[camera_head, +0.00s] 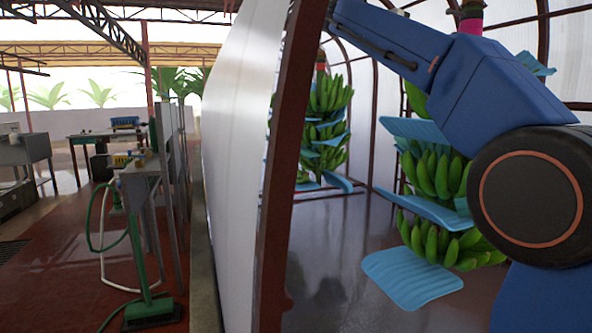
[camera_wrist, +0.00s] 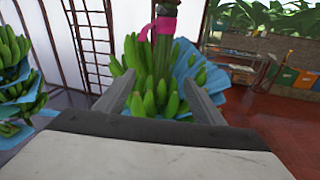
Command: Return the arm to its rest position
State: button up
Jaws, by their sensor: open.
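My blue arm fills the right side of the head view, folded up and across in front of a hanging banana stem (camera_head: 440,175). My gripper is outside the head view. In the wrist view my gripper (camera_wrist: 158,92) is open, its two grey fingers apart. Beyond the fingers hangs a banana stem (camera_wrist: 150,95) with a pink band (camera_wrist: 158,27) on its stalk and blue sheets between its hands. The fingers partly frame its green fruit. I cannot tell the distance, and no contact is visible.
Another stem (camera_head: 325,125) hangs further back, and one is at the left in the wrist view (camera_wrist: 15,75). A dark red post (camera_head: 283,160) and white curtain (camera_head: 238,150) stand left of my arm. A bench (camera_head: 145,170) stands further left. Dark floor (camera_head: 325,260) is open below.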

jog(key=s+d+f+m+g+y, duration=0.1)
jog(key=s+d+f+m+y, duration=0.15)
jog(key=s+f, duration=0.55)
jog(key=s+d+f+m+y, duration=0.1)
jog(key=s+f+m+y, duration=0.25)
jog(key=f, duration=0.95)
jog(key=s+d+f+m+g+y, duration=0.1)
jog(key=s+d+f+m+y, duration=0.15)
jog(key=s+f, duration=0.55)
jog(key=s+a+f+m+g+y, duration=0.1)
jog(key=s+f+m, duration=0.4)
jog(key=f, duration=0.7)
jog(key=s+a+f+m+y, duration=0.3)
jog(key=s+f+m, duration=0.2)
jog(key=s+f, duration=0.5)
jog(key=s+a+f+m+g+y, duration=0.1)
jog(key=s+f+m, duration=0.4)
jog(key=f, duration=0.8)
jog(key=s+a+y, duration=0.1)
jog(key=s, duration=0.1)
jog(key=shift+s+a+f+g, duration=0.3)
jog(key=shift+f, duration=0.05)
